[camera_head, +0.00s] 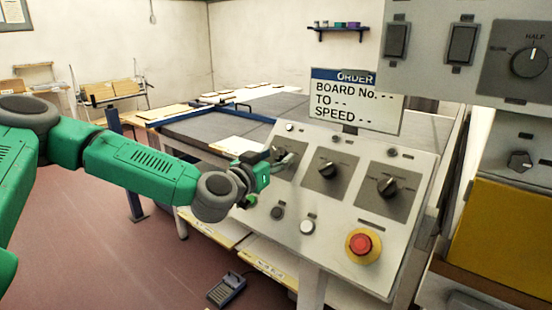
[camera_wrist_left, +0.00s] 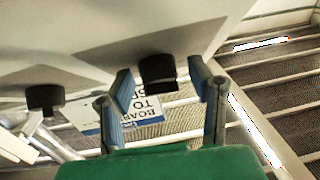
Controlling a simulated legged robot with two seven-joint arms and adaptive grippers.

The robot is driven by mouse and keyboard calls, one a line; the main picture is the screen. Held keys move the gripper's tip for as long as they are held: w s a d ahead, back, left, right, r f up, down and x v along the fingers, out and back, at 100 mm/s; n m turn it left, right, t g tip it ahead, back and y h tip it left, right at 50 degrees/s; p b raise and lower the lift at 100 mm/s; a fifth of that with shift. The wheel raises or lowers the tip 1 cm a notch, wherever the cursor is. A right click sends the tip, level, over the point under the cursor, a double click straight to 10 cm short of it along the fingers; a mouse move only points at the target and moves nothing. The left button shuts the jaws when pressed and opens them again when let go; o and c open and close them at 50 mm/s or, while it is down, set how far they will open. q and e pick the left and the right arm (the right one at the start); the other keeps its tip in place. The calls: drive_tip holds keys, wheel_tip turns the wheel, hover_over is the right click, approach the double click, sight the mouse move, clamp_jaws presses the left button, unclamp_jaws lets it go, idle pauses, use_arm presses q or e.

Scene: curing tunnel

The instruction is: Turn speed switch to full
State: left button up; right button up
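A sloped console (camera_head: 350,225) carries a row of three dark rotary knobs: a left one mostly hidden by my gripper, a middle one (camera_head: 328,170) and a right one (camera_head: 388,187). Their labels are too small to read. A further knob (camera_head: 529,62) on the right cabinet has "HALF" above it. Which knob is the speed switch I cannot tell for sure. My left gripper (camera_head: 282,160) is at the console's left knob. In the left wrist view its blue-padded fingers are open on both sides of a black knob (camera_wrist_left: 157,73), with gaps visible. My right gripper is out of view.
An order sign (camera_head: 354,100) reads "BOARD No. --, TO --, SPEED --". Rocker switches (camera_head: 462,44) are at upper right. A foot pedal (camera_head: 227,289) lies on the floor.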

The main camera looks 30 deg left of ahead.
use_arm(q)
drive_tip(key=c, duration=0.8)
